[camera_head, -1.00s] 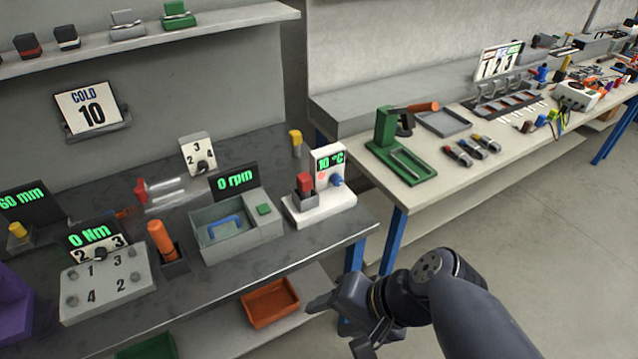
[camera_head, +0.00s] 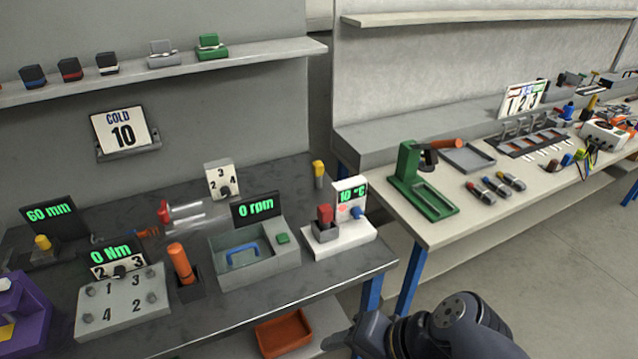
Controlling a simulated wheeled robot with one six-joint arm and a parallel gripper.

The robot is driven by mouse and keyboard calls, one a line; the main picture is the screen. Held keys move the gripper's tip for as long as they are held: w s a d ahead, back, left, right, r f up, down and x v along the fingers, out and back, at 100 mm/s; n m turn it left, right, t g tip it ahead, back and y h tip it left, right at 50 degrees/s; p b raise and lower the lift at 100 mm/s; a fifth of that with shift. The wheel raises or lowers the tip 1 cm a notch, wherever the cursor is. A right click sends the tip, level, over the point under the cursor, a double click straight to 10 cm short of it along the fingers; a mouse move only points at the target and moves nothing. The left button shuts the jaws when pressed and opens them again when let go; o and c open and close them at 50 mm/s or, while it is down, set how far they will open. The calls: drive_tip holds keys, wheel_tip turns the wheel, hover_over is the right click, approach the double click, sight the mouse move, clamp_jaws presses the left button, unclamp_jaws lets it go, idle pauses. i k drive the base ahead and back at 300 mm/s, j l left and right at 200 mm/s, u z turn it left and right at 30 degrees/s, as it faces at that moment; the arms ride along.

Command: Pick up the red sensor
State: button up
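A small red block (camera_head: 325,214) stands upright in a dark grey holder on a white unit (camera_head: 345,240) with a "10 °C" display. A small black block with a red band (camera_head: 70,69) sits on the upper left shelf. The frames do not settle which of these is the red sensor. My gripper (camera_head: 342,338) is at the bottom edge, in front of the dark bench and well apart from both. Its fingers are mostly cut off, so I cannot tell whether it is open.
The dark bench (camera_head: 335,277) also holds a grey tub with a blue handle (camera_head: 244,252), an orange-handled tool (camera_head: 181,263) and a numbered grey block (camera_head: 122,302). A red bin (camera_head: 284,333) sits below. A pale workbench (camera_head: 440,232) with a green stand stands right. Floor at right is clear.

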sight(324, 213)
drive_tip(key=i+j+z, duration=0.1)
drive_tip(key=j, duration=0.3)
drive_tip(key=i+j+z, duration=0.1)
drive_tip(key=j, duration=0.35)
drive_tip(key=i+j+z, duration=0.15)
drive_tip(key=j, duration=0.3)
